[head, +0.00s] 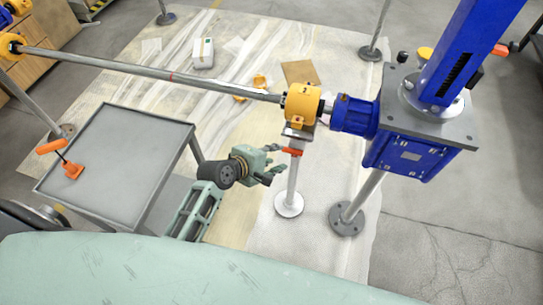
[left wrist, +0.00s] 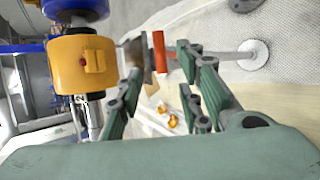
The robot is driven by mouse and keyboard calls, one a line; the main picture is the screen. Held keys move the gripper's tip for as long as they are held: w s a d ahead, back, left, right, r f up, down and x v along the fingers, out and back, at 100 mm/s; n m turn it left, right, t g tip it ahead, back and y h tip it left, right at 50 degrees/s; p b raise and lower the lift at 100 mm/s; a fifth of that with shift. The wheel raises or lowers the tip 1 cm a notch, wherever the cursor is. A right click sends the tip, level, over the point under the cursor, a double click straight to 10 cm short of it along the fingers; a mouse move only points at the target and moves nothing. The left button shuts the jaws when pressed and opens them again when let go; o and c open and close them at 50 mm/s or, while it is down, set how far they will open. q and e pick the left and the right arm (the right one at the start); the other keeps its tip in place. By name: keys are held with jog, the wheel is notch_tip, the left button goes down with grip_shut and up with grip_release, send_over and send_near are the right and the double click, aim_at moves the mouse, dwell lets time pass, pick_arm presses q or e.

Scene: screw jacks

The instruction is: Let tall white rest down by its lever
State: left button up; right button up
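The tall white stand (head: 292,180) has a white pole on a round white base, with a grey head close under the yellow coupling (head: 302,104). Its red-orange lever (head: 291,151) sits just below the head. In the left wrist view the lever (left wrist: 160,52) shows at the upper middle, and the pole (left wrist: 232,56) runs right to its base. My left gripper (head: 277,164) is open beside the stand, just left of the pole and a little below the lever. In the left wrist view its fingers (left wrist: 160,78) are spread, with nothing gripped. My right gripper is out of view.
A blue screw jack (head: 415,150) stands to the right. A long grey shaft (head: 150,70) runs left from the yellow coupling. A grey cart (head: 125,150) with an orange tool (head: 72,170) stands at the left. Yellow parts and a box (head: 203,53) lie on the floor sheet.

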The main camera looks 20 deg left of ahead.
aim_at(294, 153)
pick_arm(q)
jog(key=shift+v, duration=0.8)
jog(key=shift+c, duration=0.4)
